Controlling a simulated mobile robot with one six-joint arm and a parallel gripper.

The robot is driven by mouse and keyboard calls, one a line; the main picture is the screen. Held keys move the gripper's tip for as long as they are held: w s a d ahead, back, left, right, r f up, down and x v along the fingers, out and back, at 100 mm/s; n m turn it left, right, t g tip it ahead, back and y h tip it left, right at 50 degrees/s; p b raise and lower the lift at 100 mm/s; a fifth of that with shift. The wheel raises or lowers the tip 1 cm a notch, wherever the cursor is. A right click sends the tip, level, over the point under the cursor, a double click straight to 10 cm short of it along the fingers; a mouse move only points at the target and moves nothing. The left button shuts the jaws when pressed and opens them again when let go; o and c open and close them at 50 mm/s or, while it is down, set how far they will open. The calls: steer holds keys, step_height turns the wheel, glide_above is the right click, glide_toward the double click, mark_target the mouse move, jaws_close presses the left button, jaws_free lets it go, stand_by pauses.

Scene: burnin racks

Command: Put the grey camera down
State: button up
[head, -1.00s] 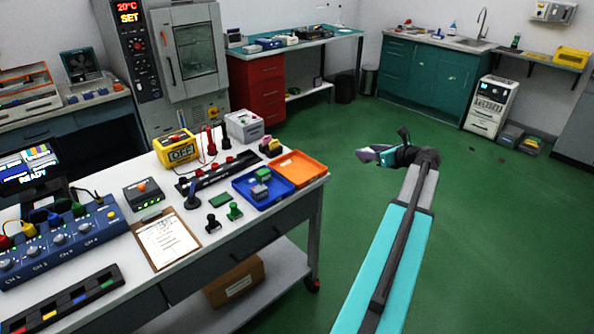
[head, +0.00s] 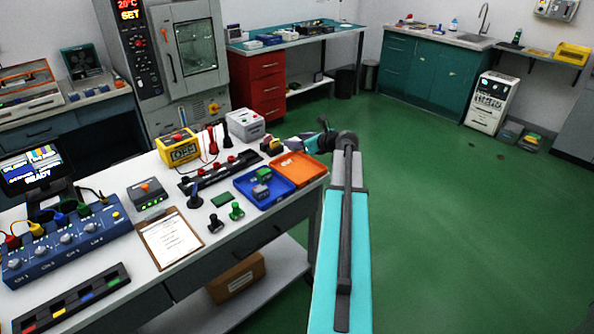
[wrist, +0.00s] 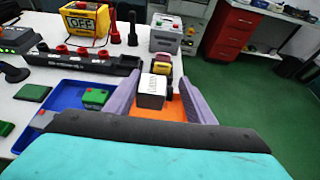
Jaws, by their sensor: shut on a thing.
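My gripper (wrist: 157,98) is shut on a small grey camera with a white label (wrist: 151,91), held between the two purple-grey fingers in the wrist view. In the wrist view the camera is seen over the orange tray (wrist: 171,110), and I cannot tell its height above it. In the head view my gripper (head: 300,142) is at the bench's right end, by the far edge of the orange tray (head: 297,172). The camera cannot be made out clearly there.
A blue tray (head: 247,191) holding small blocks adjoins the orange tray. A black socket strip (head: 198,183), a yellow meter (head: 178,148) and a grey box (head: 243,124) stand behind. Small colourful items (head: 270,144) are close to my gripper. Green floor is free at right.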

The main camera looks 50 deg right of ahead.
stand_by(0.3)
glide_above(298, 170)
steer(key=shift+w+f+p, duration=0.1)
steer(key=shift+f+p, duration=0.35)
steer(key=shift+f, duration=2.65)
steer(key=shift+f, duration=0.15)
steer(key=shift+f+p, duration=0.3)
steer(key=shift+f, duration=1.4)
steer(key=shift+f, duration=0.15)
steer(key=o, duration=1.1)
steer(key=b+v, duration=0.2)
steer(key=v, duration=1)
